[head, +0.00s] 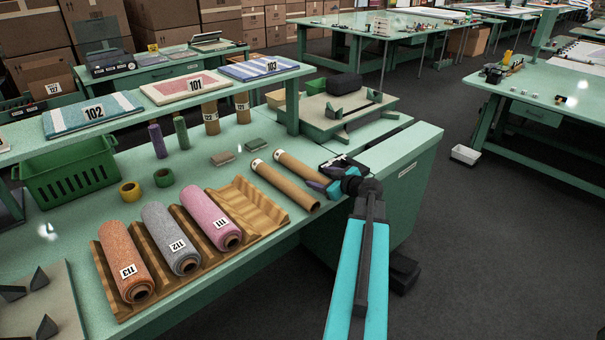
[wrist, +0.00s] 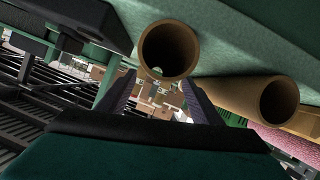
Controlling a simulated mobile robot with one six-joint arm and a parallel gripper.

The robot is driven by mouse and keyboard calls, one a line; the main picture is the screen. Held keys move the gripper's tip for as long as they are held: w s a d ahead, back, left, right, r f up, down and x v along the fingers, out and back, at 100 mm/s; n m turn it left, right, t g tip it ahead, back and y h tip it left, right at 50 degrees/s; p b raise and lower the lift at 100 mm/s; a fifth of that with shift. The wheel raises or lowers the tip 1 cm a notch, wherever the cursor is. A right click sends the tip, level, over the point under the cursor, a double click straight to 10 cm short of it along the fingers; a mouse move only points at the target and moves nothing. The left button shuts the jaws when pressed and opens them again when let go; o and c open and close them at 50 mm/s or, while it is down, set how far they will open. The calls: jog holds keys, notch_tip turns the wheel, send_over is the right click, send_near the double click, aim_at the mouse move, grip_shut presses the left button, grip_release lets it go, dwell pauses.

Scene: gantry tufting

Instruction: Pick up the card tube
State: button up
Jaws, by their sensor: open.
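Two brown card tubes lie side by side on the green bench, the right one (head: 303,167) and the left one (head: 284,188), each with a white label at its far end. My gripper (head: 326,188) is at the near end of the right tube. In the wrist view the open jaws of my gripper (wrist: 160,98) stand apart with nothing between them. The round open end of the right tube (wrist: 144,42) shows just above and beyond the fingertips. The left tube (wrist: 232,92) lies to the right there. Contact with either tube cannot be told.
A wooden cradle (head: 262,194) with pink, grey and orange rolls lies left of the tubes. Two brown tubes (head: 210,118) stand upright behind, by the shelf. A dark tray (head: 343,164) and a raised stand (head: 318,125) are close by on the right. Small flat blocks (head: 223,158) lie behind.

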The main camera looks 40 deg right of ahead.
jog(key=shift+w, duration=0.1)
jog(key=shift+p+x, duration=1.1)
jog(key=shift+x, duration=0.15)
jog(key=shift+p+x, duration=0.5)
jog(key=shift+x, duration=0.8)
jog(key=shift+d, duration=0.1)
jog(key=c, duration=1.2)
jog(key=shift+r, duration=0.15)
jog(key=shift+r+b, duration=1.6)
jog(key=shift+r, duration=3.25)
